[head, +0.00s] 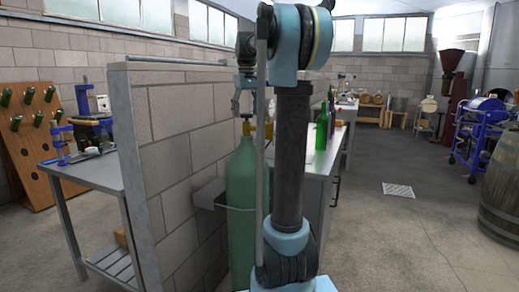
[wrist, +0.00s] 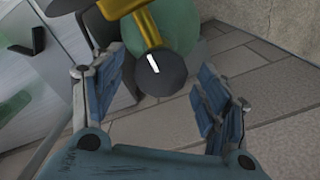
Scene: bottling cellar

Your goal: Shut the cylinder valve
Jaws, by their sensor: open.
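The tall green gas cylinder (head: 241,185) stands upright against the block wall, partly hidden behind my arm. Its brass valve (head: 248,127) is on top and also shows in the wrist view (wrist: 146,24). In the wrist view the valve's round dark handwheel (wrist: 159,74) faces me, with a white mark slanting slightly from upright. My gripper (wrist: 162,66) is open, one finger on each side of the handwheel in the picture. I see no contact, and cannot tell how deep the wheel sits between the fingers. In the head view my gripper (head: 238,103) is just above the valve.
A grey bracket (head: 209,193) on the block wall (head: 180,145) is beside the cylinder. A cabinet bench with green bottles (head: 321,131) stands close behind it. A metal table (head: 88,172) is left of the wall. The floor (head: 375,240) at right is clear up to the barrel (head: 502,190).

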